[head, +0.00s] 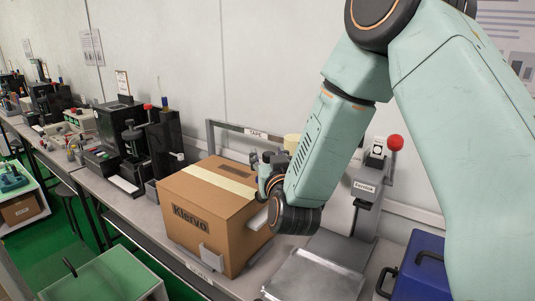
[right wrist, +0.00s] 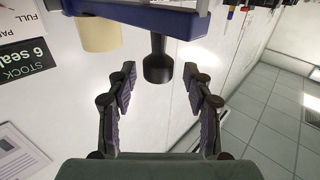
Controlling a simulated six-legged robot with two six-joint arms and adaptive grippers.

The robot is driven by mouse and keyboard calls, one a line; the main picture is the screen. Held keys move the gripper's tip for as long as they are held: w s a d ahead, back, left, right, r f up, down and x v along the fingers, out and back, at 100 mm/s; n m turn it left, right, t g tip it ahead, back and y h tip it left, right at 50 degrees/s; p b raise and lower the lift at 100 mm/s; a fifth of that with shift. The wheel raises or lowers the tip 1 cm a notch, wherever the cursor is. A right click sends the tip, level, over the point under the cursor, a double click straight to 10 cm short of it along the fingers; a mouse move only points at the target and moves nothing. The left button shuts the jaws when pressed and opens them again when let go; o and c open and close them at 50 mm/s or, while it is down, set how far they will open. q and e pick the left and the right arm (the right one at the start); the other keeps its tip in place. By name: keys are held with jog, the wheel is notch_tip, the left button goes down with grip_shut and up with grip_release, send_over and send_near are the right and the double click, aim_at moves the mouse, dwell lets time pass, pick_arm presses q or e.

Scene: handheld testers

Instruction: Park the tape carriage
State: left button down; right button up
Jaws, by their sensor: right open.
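The tape carriage shows in the right wrist view as a blue-purple bar (right wrist: 130,18) with a black handle (right wrist: 158,62) and a cream tape roll (right wrist: 98,34). The roll (head: 291,142) also shows in the head view, behind the box; my right arm hides much of the carriage there. My right gripper (head: 266,172) is over the right side of the cardboard box. In the wrist view its open fingers (right wrist: 160,82) stand either side of the handle's end, with gaps on both sides. My left gripper is not in view.
The cardboard box (head: 205,228), marked Klervo, stands on the bench with a pale tape strip along its top. A grey frame labelled TAPE (head: 228,127) is behind it. A red-knobbed lever device (head: 368,190), a metal plate (head: 312,278) and a blue case (head: 425,262) are right.

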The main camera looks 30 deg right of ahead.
jog(key=shift+w, duration=0.35)
jog(key=shift+w+d, duration=0.3)
jog(key=shift+d, duration=0.2)
jog(key=shift+a, duration=0.25)
jog(key=c, duration=0.3)
jog(key=shift+d, duration=0.15)
jog(key=c, duration=0.5)
grip_shut()
